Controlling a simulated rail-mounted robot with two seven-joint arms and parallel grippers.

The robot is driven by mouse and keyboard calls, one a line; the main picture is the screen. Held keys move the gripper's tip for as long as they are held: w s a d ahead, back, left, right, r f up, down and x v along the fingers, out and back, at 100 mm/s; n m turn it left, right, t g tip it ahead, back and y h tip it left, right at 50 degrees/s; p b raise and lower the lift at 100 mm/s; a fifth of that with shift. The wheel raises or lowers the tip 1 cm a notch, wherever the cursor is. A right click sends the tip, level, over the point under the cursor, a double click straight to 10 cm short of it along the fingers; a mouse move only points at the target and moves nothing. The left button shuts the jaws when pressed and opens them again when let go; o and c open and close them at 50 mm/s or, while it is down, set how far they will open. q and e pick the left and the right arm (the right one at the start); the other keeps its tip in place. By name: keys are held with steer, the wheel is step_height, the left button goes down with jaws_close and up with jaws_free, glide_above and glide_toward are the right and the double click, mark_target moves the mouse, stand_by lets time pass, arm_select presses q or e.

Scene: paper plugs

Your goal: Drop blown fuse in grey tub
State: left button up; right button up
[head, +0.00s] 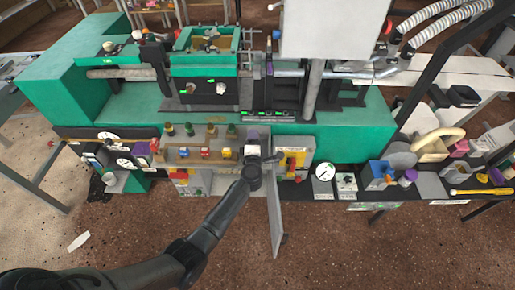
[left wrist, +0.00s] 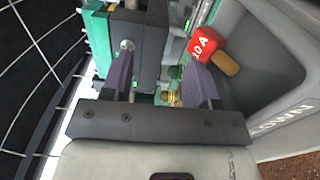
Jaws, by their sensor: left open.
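My left gripper (head: 262,158) is in front of the open cabinet in the head view. In the left wrist view its two fingers (left wrist: 160,58) stand apart with nothing held between them. A red fuse (left wrist: 205,44) marked 40 A, with a brown cylindrical end, lies just beyond the right finger. It appears to be inside the grey tub (left wrist: 281,120), near its wall; whether it rests on the bottom I cannot tell. The tub has raised lettering on its near side, partly readable. I cannot make out the tub or this fuse in the head view. My right gripper is not in view.
The cabinet holds a row of coloured fuses (head: 205,154). Its grey door (head: 275,218) hangs open toward me, close to my left forearm. A green machine (head: 140,105) stands behind. A dark bench with a gauge (head: 324,171) and bins (head: 378,171) lies to the right.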

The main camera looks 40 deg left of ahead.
arm_select(q)
steer(key=shift+s+d, duration=0.25)
steer(key=p+v, duration=0.3)
steer(key=v, duration=1)
steer(key=shift+s, duration=0.1)
steer(key=shift+d, duration=0.15)
